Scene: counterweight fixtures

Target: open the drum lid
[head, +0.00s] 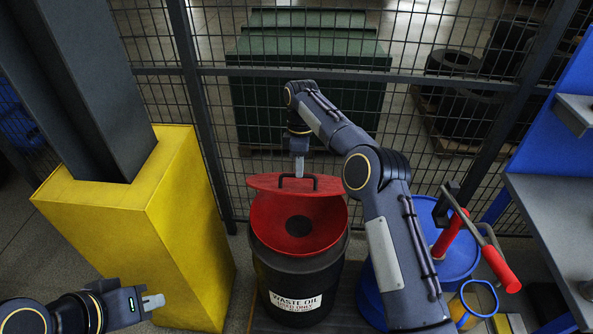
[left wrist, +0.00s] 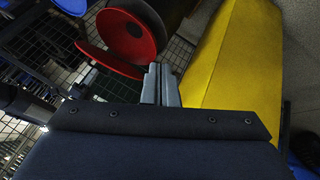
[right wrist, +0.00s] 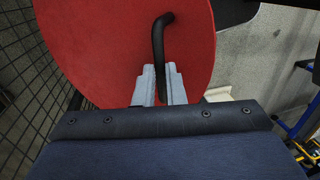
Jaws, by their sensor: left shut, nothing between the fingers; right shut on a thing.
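The black waste oil drum (head: 273,268) stands in the middle of the head view with a white label. Its red lid (head: 262,183) is raised at the back of the rim, and the red funnel (head: 275,220) with its dark hole shows below. My right gripper (head: 299,168) is shut on the black lid handle (right wrist: 160,35), above the lid. The lid's red face (right wrist: 95,50) fills much of the right wrist view. My left gripper (head: 153,302) is shut and empty, low at the left, apart from the drum. The raised lid (left wrist: 105,60) also shows in the left wrist view.
A yellow column guard (head: 175,220) stands left of the drum. A mesh fence (head: 215,110) runs behind it. A blue drum (head: 455,240) with a red-handled pump (head: 500,268) stands at the right, beside a grey bench (head: 550,210).

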